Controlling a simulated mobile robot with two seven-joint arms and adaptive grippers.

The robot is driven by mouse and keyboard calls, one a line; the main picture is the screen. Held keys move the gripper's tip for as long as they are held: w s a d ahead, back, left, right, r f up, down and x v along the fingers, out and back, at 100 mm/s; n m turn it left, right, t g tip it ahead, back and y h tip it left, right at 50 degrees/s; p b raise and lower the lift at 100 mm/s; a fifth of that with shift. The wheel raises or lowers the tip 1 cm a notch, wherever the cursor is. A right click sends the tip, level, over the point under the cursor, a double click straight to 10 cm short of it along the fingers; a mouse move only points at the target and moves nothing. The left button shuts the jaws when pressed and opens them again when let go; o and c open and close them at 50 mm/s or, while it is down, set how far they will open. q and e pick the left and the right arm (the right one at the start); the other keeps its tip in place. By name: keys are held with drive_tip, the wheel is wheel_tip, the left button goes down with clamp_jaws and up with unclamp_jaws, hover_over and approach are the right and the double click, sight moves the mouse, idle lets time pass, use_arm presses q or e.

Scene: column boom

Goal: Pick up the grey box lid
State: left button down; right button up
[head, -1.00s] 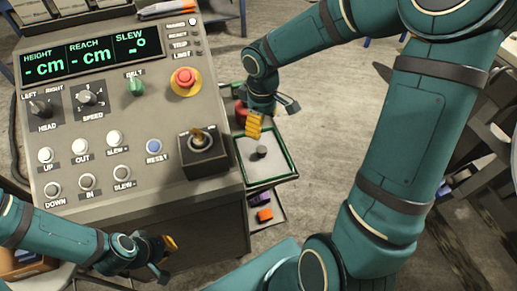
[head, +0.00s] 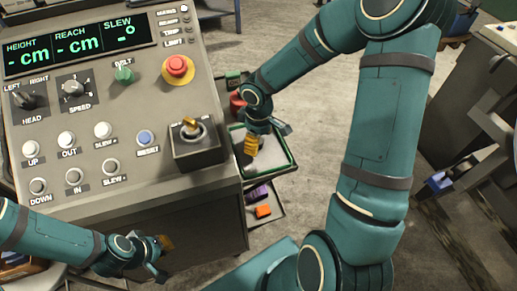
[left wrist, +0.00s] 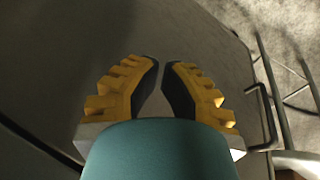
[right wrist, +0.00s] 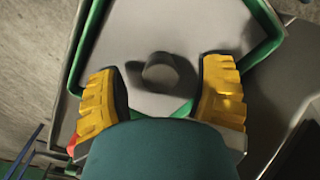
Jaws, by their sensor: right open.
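The grey box lid (head: 276,158) is a light grey panel within a green rim, right of the console in the head view. My right gripper (head: 251,143) is over it with yellow fingers. In the right wrist view, the lid (right wrist: 205,30) has a round grey knob (right wrist: 160,72) in its middle. The open right fingers (right wrist: 160,95) stand on either side, slightly short of the knob, with no visible contact. My left gripper (head: 162,258) is low by the console front, holding nothing visible. Its fingertips (left wrist: 160,64) are close together with a narrow gap.
The control console (head: 120,195) fills the left, with a joystick box (head: 197,150) beside the lid. A red object (head: 237,103) lies behind the lid. Below is a tray with purple (head: 257,192) and orange (head: 263,211) pieces. Open floor shows right of the lid.

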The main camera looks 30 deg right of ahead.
drive_tip(key=shift+f, duration=0.35)
clamp_jaws()
wheel_tip(320, 180, up, 18)
drive_tip(key=p, duration=0.5)
